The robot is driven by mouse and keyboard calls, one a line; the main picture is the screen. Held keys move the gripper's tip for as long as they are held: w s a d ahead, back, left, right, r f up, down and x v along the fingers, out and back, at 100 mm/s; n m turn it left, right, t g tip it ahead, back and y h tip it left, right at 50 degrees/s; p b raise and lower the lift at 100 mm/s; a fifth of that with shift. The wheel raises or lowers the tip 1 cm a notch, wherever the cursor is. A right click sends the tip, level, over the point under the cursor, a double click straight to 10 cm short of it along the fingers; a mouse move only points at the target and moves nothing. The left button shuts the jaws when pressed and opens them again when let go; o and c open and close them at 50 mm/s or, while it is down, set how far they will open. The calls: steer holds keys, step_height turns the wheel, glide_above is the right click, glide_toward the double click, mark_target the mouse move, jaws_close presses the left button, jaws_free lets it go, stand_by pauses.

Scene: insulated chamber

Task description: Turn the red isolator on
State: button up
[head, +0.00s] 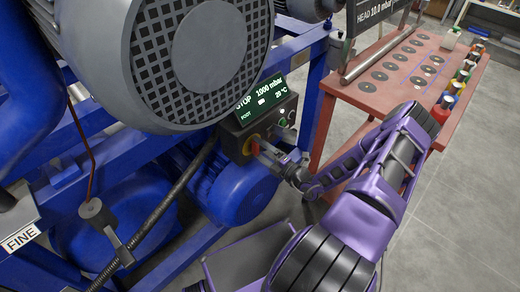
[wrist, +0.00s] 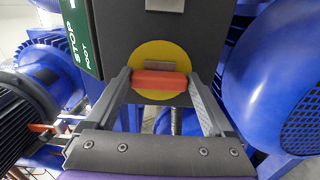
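The red isolator is a red bar handle (wrist: 160,80) on a round yellow plate (wrist: 160,55), on the face of a dark control box. In the wrist view the bar lies level across the picture. My gripper (wrist: 160,78) is open, with one finger beside each end of the bar. Whether the fingertips touch the bar ends I cannot tell. In the head view my gripper (head: 262,146) reaches the yellow plate (head: 250,145) from the right and hides most of the red handle.
A lit display (head: 262,98) reading STOP and 1000 mbar sits above the isolator on the control box. A large grey motor (head: 150,60) and blue frame crowd the left. A red table (head: 400,75) with small coloured containers stands behind my arm.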

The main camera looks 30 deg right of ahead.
steer(key=shift+o, duration=0.6)
steer(key=shift+s, duration=0.1)
steer(key=shift+s+d, duration=0.15)
steer(key=shift+s, duration=0.1)
steer(key=v, duration=1.6)
steer(key=shift+s, duration=0.35)
steer(key=shift+d, duration=0.1)
